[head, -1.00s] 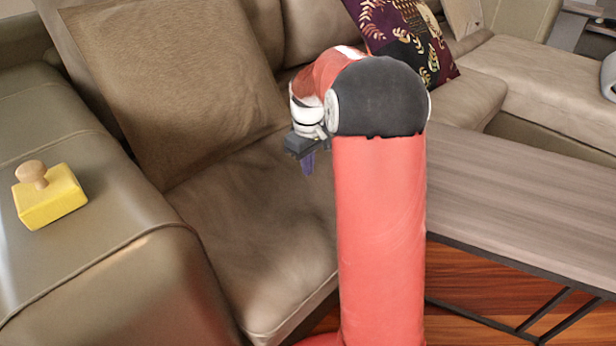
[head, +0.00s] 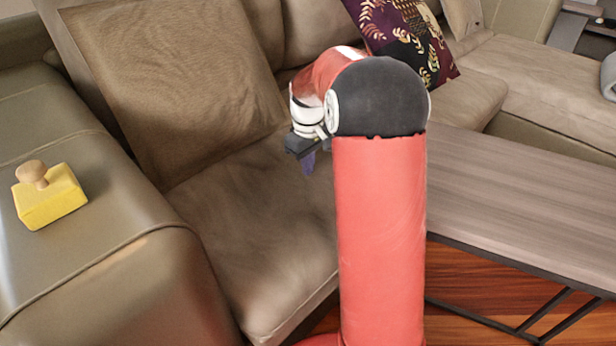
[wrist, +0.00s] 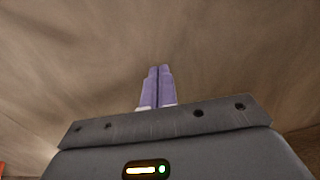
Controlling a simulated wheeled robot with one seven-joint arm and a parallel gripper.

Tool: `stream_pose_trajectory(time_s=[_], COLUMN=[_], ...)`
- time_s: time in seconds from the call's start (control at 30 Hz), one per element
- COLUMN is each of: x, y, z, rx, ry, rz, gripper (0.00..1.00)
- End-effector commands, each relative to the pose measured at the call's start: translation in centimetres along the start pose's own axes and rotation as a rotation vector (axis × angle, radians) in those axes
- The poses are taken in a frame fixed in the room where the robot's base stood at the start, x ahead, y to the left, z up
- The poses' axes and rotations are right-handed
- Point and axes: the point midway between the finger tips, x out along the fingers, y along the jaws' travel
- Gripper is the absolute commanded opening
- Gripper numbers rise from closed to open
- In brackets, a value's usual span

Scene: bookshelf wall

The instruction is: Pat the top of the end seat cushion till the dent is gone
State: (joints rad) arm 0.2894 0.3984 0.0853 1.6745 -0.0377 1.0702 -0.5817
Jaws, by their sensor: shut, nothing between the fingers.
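The end seat cushion (head: 250,235) is brown leather and lies between the sofa arm and my arm in the head view. Its surface shows soft creases and shading; I cannot make out a clear dent. My gripper (head: 309,162) is over the back part of this cushion, pointing down, partly hidden behind my arm. In the wrist view its two purple fingers (wrist: 158,72) are together and empty, with brown cushion surface (wrist: 70,60) filling the view. I cannot tell whether the fingertips touch the cushion.
A brown back pillow (head: 175,85) leans behind the seat. A yellow block with a wooden knob (head: 50,196) sits on the sofa arm (head: 110,235). A wooden table (head: 520,210) stands to the right. A patterned purple pillow (head: 408,40) is farther back.

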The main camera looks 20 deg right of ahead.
Motion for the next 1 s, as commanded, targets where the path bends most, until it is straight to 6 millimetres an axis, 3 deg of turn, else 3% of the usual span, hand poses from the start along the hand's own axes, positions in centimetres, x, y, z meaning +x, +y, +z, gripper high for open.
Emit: stream_pose_trajectory(time_s=[0.37, 0.73, 1.0], x=[0.3, 3.7, 1.4], y=[0.0, 0.0, 0.0], z=[0.0, 0.0, 0.0], rx=[0.000, 0.000, 0.000], ry=[0.000, -0.001, 0.000], rz=[0.000, -0.001, 0.000], gripper=[0.00, 0.00, 0.00])
